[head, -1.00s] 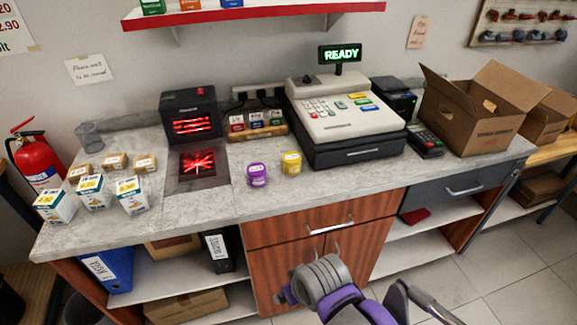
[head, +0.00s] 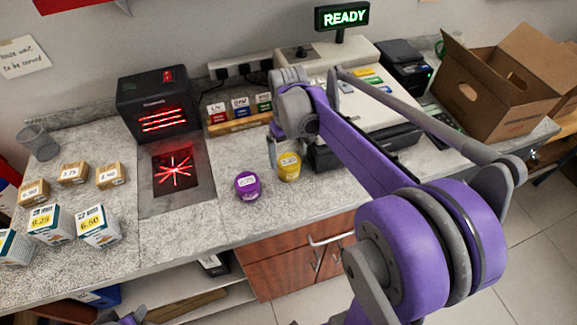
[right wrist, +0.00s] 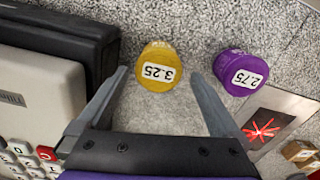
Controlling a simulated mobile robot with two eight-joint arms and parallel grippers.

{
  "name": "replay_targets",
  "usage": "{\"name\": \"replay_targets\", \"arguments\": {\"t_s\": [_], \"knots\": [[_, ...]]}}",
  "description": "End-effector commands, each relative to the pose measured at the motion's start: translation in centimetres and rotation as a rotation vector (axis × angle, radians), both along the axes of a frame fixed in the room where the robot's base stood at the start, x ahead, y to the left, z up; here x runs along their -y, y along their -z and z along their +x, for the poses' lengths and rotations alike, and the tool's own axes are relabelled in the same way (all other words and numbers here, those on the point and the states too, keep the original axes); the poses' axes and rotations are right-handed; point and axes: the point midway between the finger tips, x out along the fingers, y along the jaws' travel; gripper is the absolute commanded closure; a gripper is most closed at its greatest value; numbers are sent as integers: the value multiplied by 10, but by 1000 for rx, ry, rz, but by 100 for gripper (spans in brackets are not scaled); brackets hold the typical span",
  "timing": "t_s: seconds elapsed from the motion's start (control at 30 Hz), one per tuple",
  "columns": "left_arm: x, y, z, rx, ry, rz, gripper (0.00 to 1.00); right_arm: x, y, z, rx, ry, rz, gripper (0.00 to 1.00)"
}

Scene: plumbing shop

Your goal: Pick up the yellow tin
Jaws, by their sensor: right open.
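The yellow tin (head: 289,165) stands on the grey counter, with a white label reading 3.25 on its lid. It also shows in the right wrist view (right wrist: 157,68), between the two fingers in the picture. My right gripper (head: 287,148) is open and points down at the tin. One finger shows just left of the tin in the head view; the other is hard to make out. The right wrist view shows the open right gripper (right wrist: 158,76) with nothing held; contact with the tin cannot be told.
A purple tin (head: 247,185) stands close left of the yellow one. The cash register (head: 345,75) is right behind my right gripper. A red-lit scanner (head: 157,105) and small priced boxes (head: 98,225) stand to the left. A cardboard box (head: 490,85) is at right.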

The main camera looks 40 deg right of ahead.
Motion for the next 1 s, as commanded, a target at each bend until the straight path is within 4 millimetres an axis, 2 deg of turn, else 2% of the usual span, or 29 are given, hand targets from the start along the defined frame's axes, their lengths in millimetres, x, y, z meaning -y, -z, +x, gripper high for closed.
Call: {"name": "replay_targets", "arguments": {"t_s": [0.17, 0.43, 0.73, 0.77, 1.0], "knots": [[0, -2, 1, 1, 0, 0, 50, 1, 12, 0, 2, 0, 0, 0], [0, -3, 1, 2, 0, 0, 50, 2, 50, -2, 2, 0, 0, 0], [0, -2, 1, 2, 0, 0, 50, 2, 56, -2, 2, 0, 0, 0], [0, -2, 1, 2, 0, 0, 50, 2, 56, -2, 2, 0, 0, 4], [0, -3, 1, 2, 0, 0, 50, 2, 56, -2, 2, 0, 0, 47]]}}
